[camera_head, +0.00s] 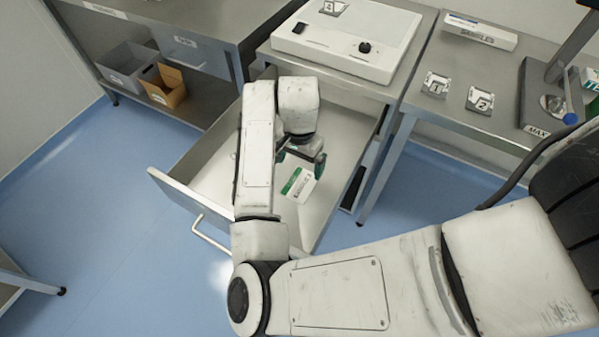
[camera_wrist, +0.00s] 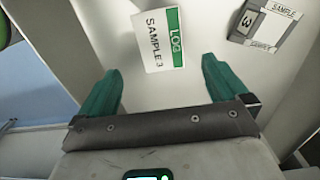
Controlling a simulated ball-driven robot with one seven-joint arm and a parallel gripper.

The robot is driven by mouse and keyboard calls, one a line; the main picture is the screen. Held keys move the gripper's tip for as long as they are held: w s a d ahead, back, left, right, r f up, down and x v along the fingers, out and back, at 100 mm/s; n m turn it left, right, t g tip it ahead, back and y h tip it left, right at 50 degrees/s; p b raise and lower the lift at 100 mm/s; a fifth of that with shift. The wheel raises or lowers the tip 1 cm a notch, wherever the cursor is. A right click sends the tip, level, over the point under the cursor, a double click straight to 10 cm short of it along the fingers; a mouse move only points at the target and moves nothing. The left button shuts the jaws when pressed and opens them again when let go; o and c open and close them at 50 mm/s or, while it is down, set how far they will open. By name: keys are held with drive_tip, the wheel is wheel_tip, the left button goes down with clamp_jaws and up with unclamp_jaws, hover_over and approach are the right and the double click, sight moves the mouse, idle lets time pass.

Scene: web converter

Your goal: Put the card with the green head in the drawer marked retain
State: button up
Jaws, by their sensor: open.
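The card with the green head (camera_head: 298,184) lies on the pale floor of a pulled-out drawer (camera_head: 180,196). My gripper (camera_head: 303,160) is inside the drawer space by the card, partly hidden by my arm. In the wrist view its green fingers (camera_wrist: 161,70) are apart with nothing between them, and the card lies just beyond the tips. No marking on this drawer is readable here.
A tile marked 3 (camera_wrist: 262,24) lies right of the card in the wrist view. A white device (camera_head: 345,45) stands above the drawer. Tiles 1 (camera_head: 436,84) and 2 (camera_head: 480,100) lie on the right bench. Bins (camera_head: 128,68) stand on the left shelf.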

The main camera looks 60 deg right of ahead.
drive_tip(key=shift+r, duration=1.95)
drive_tip(key=shift+c, duration=0.4)
